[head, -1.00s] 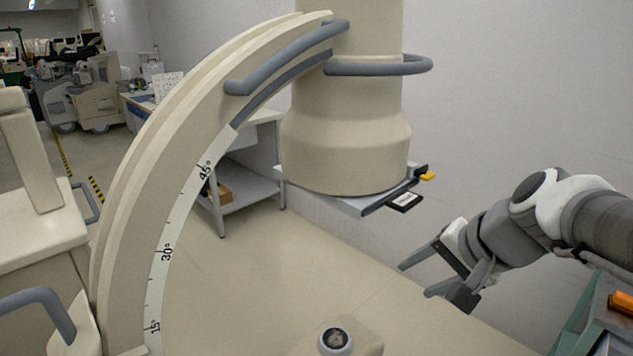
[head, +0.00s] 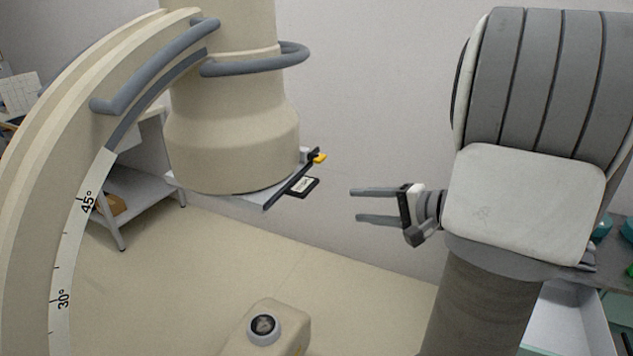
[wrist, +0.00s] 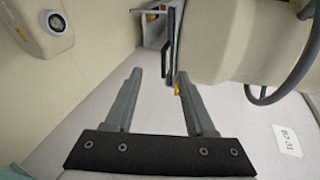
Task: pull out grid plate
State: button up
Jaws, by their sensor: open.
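The grid plate (head: 302,187) shows at the underside of the large beige cylinder head in the head view. Its dark tab with a white label sticks out to the right, next to a dark edge bar and a yellow piece (head: 319,158). My gripper (head: 355,205) is open and empty, to the right of the tab and slightly lower, with its fingers pointing left and a gap between. In the wrist view the open fingers (wrist: 160,75) show, with a dark bar (wrist: 170,45) and the yellow piece beyond them; the plate's tab is hard to make out there.
The beige cylinder head (head: 232,135) carries grey rail handles (head: 255,62) and joins a curved arm with angle marks (head: 70,230). A beige block with a round knob (head: 263,325) stands below. A grey shelf (head: 145,205) is behind. The floor between is clear.

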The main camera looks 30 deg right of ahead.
jog(key=p, duration=0.3)
send_near(303, 194)
jog(key=shift+t, duration=0.4)
jog(key=x, duration=0.9)
jog(key=shift+a+f, duration=0.1)
jog(key=shift+f, duration=0.35)
jog(key=shift+s, duration=0.1)
jog(key=shift+c, duration=0.3)
grip_shut()
jog(key=c, duration=0.7)
grip_release()
grip_shut()
jog(key=shift+r, duration=0.1)
